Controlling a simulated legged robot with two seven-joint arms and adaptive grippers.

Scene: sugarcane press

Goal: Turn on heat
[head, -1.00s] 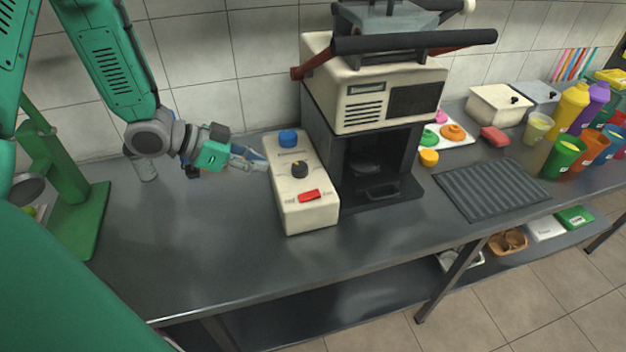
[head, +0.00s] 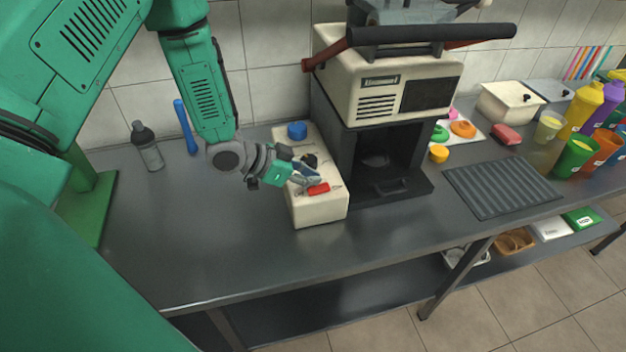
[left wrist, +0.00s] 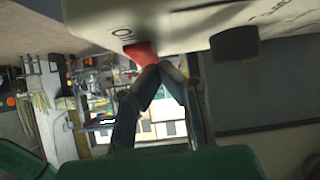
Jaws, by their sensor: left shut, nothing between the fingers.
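The cream control box (head: 322,208) stands on the counter left of the press. It has a blue knob (head: 297,130) at the back, a black knob (head: 309,160) in the middle and a red switch (head: 318,189) near the front. My left gripper (head: 316,179) is shut and empty, over the box between the black knob and the red switch. In the left wrist view, the shut fingertips (left wrist: 160,68) are close to the red switch (left wrist: 141,53); I cannot tell if they touch. The black knob also shows there (left wrist: 235,44). My right gripper is not in view.
The press (head: 385,90) with its black handle bar stands right of the box. A ridged black mat (head: 502,186), cups and bottles lie farther right. A grey bottle (head: 147,146) and a blue item (head: 185,127) stand by the wall. The front left counter is clear.

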